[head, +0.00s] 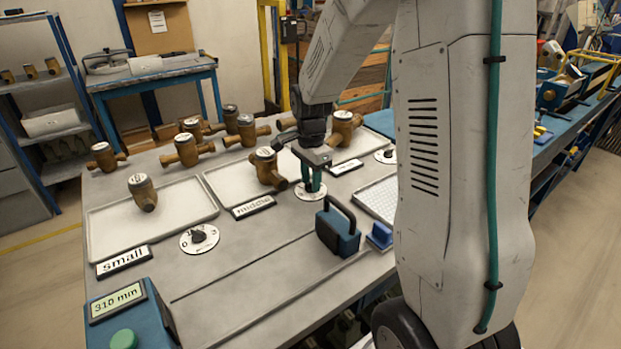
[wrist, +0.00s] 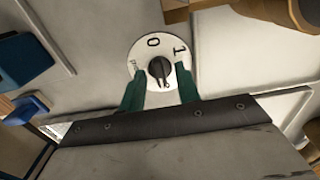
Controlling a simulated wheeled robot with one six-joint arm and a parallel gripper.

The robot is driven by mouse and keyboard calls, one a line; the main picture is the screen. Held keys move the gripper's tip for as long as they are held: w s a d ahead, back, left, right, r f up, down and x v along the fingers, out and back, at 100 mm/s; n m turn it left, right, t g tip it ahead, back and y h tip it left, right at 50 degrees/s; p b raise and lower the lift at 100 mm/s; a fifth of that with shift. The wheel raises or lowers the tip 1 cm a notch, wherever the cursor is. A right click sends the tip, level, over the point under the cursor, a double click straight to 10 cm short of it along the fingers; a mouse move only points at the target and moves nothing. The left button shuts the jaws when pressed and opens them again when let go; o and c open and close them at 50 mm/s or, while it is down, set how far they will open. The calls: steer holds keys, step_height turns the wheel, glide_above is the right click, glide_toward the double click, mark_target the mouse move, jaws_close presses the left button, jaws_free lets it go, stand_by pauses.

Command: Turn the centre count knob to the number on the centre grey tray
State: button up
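The centre count knob is a small black knob (wrist: 160,69) on a white round dial (wrist: 145,52) with 0 and 1 readable. A pale mark on the knob faces the bottom of the wrist view; other dial figures are hidden or unclear. My gripper (wrist: 160,72) has its green fingers apart on either side of the knob, with gaps visible. In the head view my gripper (head: 313,186) points down over the centre dial (head: 306,196). The centre grey tray (head: 225,184), behind the "middle" sign (head: 254,207), bears one clearly visible brass meter (head: 266,167); my arm partly blocks the tray's right side.
The left tray (head: 105,232) holds one meter (head: 142,192), with its own dial (head: 199,238) in front. Several brass meters stand behind the trays. A blue handled box (head: 338,235) stands close in front-right of the centre dial.

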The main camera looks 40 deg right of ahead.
jaws_close()
steer(key=shift+n, duration=0.4)
steer(key=n, duration=0.4)
steer(key=shift+n, duration=0.3)
steer(key=n, duration=1.1)
steer(key=shift+n, duration=0.3)
steer(key=n, duration=0.6)
steer(key=shift+n, duration=0.3)
